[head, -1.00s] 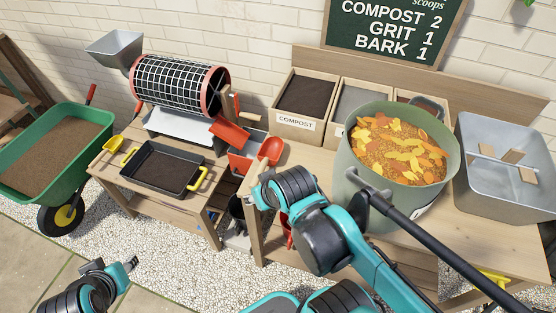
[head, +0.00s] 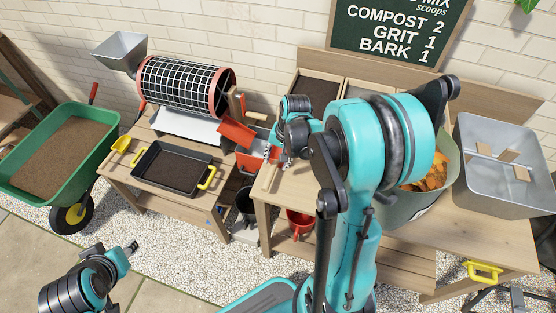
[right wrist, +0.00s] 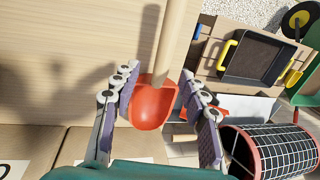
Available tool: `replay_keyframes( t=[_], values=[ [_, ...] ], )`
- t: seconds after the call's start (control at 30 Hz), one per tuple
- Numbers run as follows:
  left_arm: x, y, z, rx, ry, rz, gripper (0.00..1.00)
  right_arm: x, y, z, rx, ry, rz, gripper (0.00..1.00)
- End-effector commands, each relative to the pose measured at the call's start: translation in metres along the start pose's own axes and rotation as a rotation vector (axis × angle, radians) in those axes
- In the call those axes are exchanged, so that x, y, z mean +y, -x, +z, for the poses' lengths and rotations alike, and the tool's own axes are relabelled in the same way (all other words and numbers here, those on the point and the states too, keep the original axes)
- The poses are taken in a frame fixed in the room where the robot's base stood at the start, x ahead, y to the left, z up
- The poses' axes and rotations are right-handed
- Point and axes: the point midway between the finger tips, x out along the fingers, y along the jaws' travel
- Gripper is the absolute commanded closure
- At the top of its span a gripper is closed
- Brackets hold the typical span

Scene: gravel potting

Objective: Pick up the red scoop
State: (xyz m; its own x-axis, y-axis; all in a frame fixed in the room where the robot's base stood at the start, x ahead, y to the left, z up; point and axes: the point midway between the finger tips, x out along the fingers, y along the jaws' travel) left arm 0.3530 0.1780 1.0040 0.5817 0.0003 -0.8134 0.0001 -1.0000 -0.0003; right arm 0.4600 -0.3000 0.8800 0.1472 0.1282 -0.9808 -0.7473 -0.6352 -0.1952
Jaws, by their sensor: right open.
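The red scoop (right wrist: 152,108) lies on the wooden bench top (right wrist: 75,60), with its pale wooden handle (right wrist: 178,35) running up and away in the right wrist view. My right gripper (right wrist: 160,75) is open, with a finger on each side of the scoop where bowl meets handle. I cannot tell whether either finger touches it. In the head view my right gripper (head: 279,156) is over the bench's left end, and it and my arm hide most of the scoop. My left gripper (head: 132,247) is low at the left, far from the scoop; its jaws are too small to read.
A mesh drum sieve (head: 185,85) and a black tray (head: 172,170) stand on the left table. A compost bin (head: 315,90) is behind the gripper. A green tub (head: 440,180) and metal basin (head: 500,165) are right. A gap separates the tables.

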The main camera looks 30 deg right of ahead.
Motion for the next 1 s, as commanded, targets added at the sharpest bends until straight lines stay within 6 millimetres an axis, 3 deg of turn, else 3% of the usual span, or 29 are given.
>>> replay_keyframes(
  t=[0.4,0.63,0.67,0.8,1.0],
  values=[
    [0.000,-0.026,0.018,0.000,0.000,0.000,0.63,-0.002,-0.055,0.000,0.002,0.002,0.000,0.56],
    [0.000,-0.024,0.017,0.000,0.000,0.000,0.63,-0.003,-0.055,0.000,0.002,0.002,0.000,0.56],
    [0.000,-0.024,0.017,0.000,0.000,0.000,0.63,-0.003,-0.054,0.000,0.002,0.002,0.000,0.61],
    [0.000,-0.024,0.017,0.000,0.000,0.000,0.63,-0.003,-0.054,0.000,0.002,0.002,0.000,0.98],
    [0.000,-0.024,0.017,0.000,0.000,0.000,0.63,-0.003,-0.054,0.000,0.002,0.002,0.000,1.00]
  ],
)
